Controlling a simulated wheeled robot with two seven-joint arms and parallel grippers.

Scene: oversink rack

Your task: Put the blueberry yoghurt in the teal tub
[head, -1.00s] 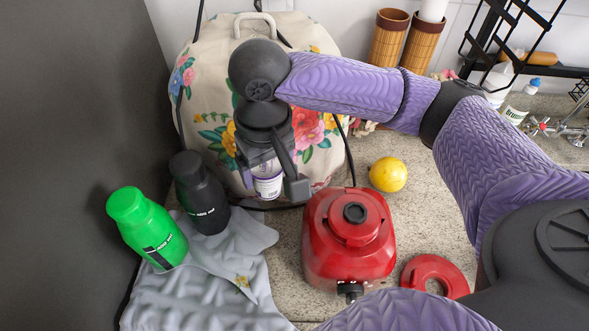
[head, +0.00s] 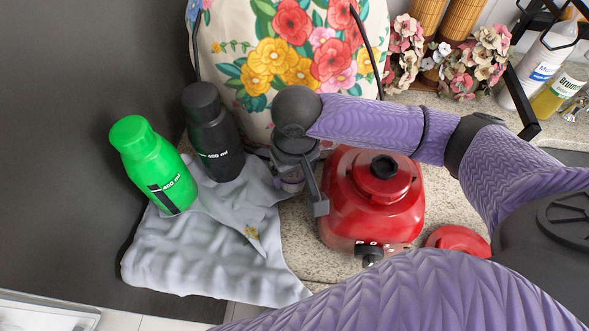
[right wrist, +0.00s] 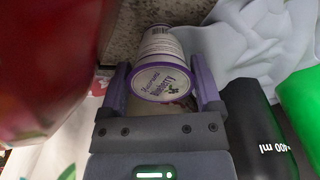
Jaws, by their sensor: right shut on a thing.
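The blueberry yoghurt (right wrist: 160,82) is a white cup with a purple-rimmed lid reading "Blueberry", seen close up in the right wrist view. My right gripper (right wrist: 162,88) is shut on it, with one finger on each side. In the head view the right gripper (head: 291,180) holds the cup (head: 292,186) near the right edge of the grey cloth, just left of the red appliance. The cup is mostly hidden there by the gripper. I see no teal tub in either view. My left gripper is out of view.
A green bottle (head: 154,166) and a black bottle (head: 213,132) stand left of the gripper by the grey cloth (head: 200,262). The red appliance (head: 372,205) stands close on the right. A floral cover (head: 290,50) is behind. A pale-edged object (head: 45,312) shows at bottom left.

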